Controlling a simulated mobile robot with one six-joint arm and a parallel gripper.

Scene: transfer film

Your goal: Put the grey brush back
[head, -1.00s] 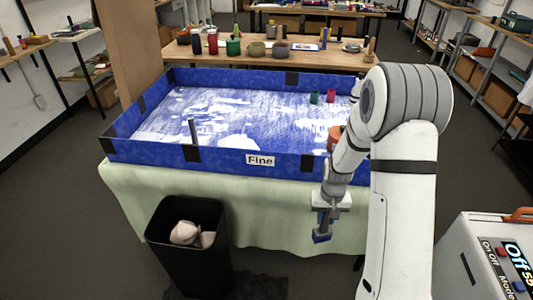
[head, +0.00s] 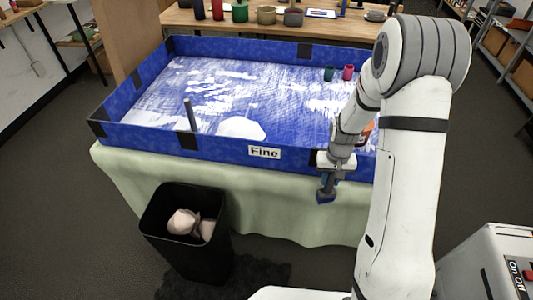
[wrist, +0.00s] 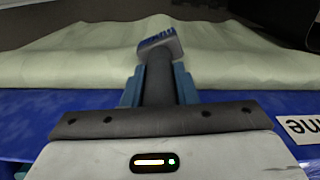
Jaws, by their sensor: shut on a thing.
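My gripper (head: 327,196) hangs in front of the tray's front wall, near its right part, over the pale green cloth. In the wrist view its blue fingers are shut on the grey brush (wrist: 160,78). The brush's dark handle lies between the fingers, and its head, with a blue face, points away from the gripper. In the head view the brush cannot be told apart from the fingers. The blue-walled tray (head: 215,150), labelled "Fine", holds white and blue streaked material. A grey upright rod (head: 189,115) stands at the tray's front; I cannot tell what it is.
A red cup (head: 348,72) and a green cup (head: 329,73) stand at the tray's back right. An orange thing (head: 367,132) is partly hidden by my arm. A black bin (head: 184,240) stands on the floor before the cloth (head: 270,205). Several pots stand on the rear bench (head: 340,27).

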